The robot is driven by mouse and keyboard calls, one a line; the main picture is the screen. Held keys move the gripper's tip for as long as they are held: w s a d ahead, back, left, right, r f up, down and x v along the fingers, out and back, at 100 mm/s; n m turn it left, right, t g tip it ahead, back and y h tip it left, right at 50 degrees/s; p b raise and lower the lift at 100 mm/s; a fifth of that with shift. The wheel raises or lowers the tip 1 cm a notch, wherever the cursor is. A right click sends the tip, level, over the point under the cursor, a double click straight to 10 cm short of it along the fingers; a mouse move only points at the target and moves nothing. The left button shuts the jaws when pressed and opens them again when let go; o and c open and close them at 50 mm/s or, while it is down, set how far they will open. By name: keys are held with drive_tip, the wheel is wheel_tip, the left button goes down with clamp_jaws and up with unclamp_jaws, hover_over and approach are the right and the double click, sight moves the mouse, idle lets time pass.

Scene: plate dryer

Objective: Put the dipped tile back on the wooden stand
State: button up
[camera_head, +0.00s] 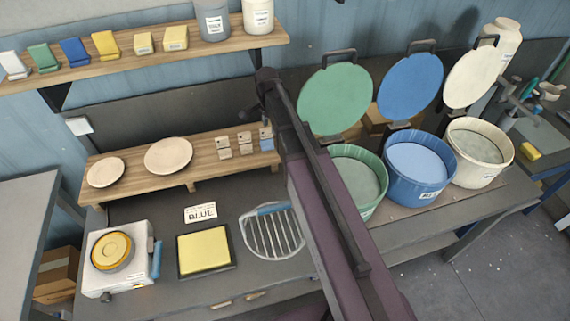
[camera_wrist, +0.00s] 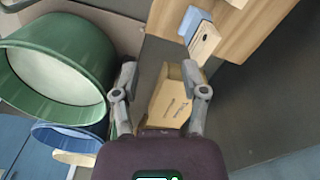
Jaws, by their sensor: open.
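The dipped tile (camera_head: 267,144), with a blue lower part, stands at the right end of the wooden stand (camera_head: 130,182), beside two plain tiles (camera_head: 234,148). In the wrist view the tile (camera_wrist: 205,42), with a dark hole in its bare end, shows beyond the right fingertip, apart from it. The wooden stand (camera_wrist: 270,25) fills the upper right there. My gripper (camera_wrist: 160,76) is open, with nothing held between its fingers. In the head view my arm hides the gripper.
Green (camera_head: 365,190), blue (camera_head: 425,175) and cream (camera_head: 480,155) tubs with raised lids stand to the right. A cardboard box (camera_wrist: 172,98) shows beyond my fingers. A wire rack (camera_head: 272,232), yellow pad (camera_head: 203,250) and hotplate (camera_head: 118,262) are on the bench.

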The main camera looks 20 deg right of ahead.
drive_tip(key=s+n, duration=1.3)
drive_tip(key=s, duration=0.6)
drive_tip(key=shift+s+d+n, duration=0.15)
drive_tip(key=shift+s+n, duration=0.15)
drive_tip(key=shift+s, duration=0.1)
